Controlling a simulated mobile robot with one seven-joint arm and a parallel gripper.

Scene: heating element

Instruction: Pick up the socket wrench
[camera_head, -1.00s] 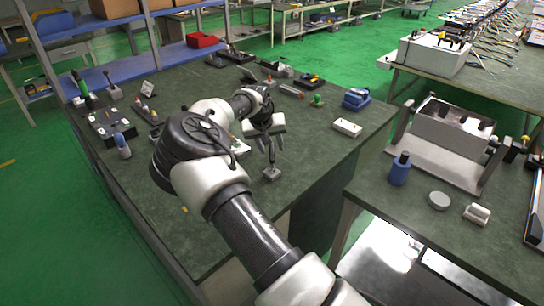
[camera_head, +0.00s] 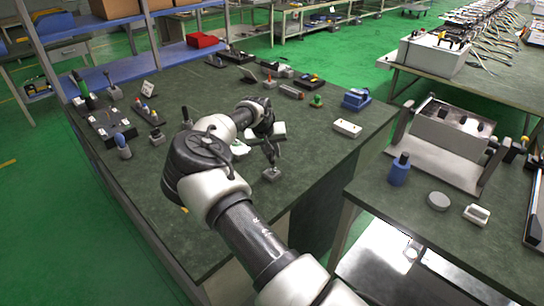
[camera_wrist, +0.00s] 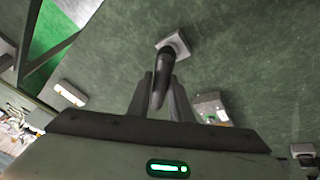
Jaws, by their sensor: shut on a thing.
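The socket wrench shows as a dark upright handle (camera_wrist: 161,84) in the wrist view, with its lower end at a small grey square block (camera_wrist: 174,45). In the head view the block (camera_head: 271,175) stands on the green table near its right front edge. My gripper (camera_wrist: 163,82) is shut on the handle, one finger on each side. In the head view my gripper (camera_head: 274,154) is just above the block. The wrench is mostly hidden there by the fingers. I cannot tell whether it is clear of the block.
A white box (camera_head: 347,128) lies to the right on the same table (camera_head: 330,165). A blue device (camera_head: 356,99) and a green-topped part (camera_head: 317,101) stand farther back. Tool holders (camera_head: 110,125) stand at the left. A second table with a metal fixture (camera_head: 450,135) is at the right.

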